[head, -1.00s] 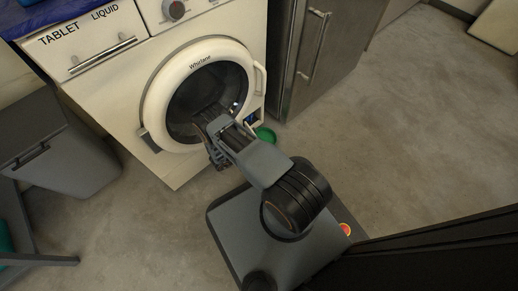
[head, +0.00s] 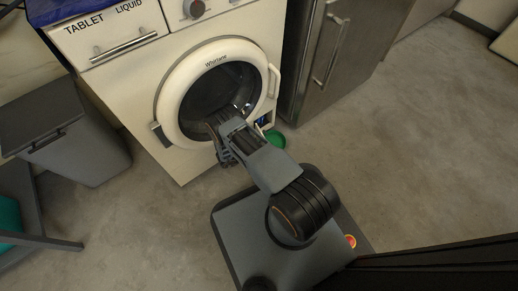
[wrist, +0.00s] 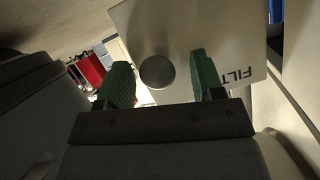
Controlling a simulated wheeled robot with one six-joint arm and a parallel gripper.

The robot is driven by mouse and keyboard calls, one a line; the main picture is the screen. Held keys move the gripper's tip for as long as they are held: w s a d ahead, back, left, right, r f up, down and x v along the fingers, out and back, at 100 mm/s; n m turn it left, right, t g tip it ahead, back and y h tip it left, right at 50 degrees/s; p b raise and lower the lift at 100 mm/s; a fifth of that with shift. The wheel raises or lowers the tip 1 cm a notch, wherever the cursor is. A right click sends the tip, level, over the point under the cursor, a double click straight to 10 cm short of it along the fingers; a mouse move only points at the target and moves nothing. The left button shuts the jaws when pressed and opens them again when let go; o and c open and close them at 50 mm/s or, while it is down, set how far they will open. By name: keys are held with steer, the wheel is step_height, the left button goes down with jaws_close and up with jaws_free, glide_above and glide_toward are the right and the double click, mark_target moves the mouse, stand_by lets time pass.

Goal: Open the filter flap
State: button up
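The white filter flap (wrist: 205,35) fills the upper middle of the wrist view, with a round grey knob (wrist: 157,72) and part of the word FILT upside down on it. It stands swung out from the washer front, with a dark gap and something blue beside it. My gripper (wrist: 160,82) is open, its two green fingertips on either side of the knob with small gaps seeming to show. In the head view my gripper (head: 224,140) is low before the washing machine (head: 130,90), and my arm hides most of the flap. A dark opening (head: 263,121) shows at the machine's lower right.
The round washer door (head: 168,95) is closed above my gripper. A steel cabinet (head: 325,60) stands to the right, a grey bin (head: 70,140) to the left. The right-hand floor is clear.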

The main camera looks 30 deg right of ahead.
steer(key=p+v, duration=0.3)
steer(key=v, duration=1.1)
steer(key=shift+d, duration=0.1)
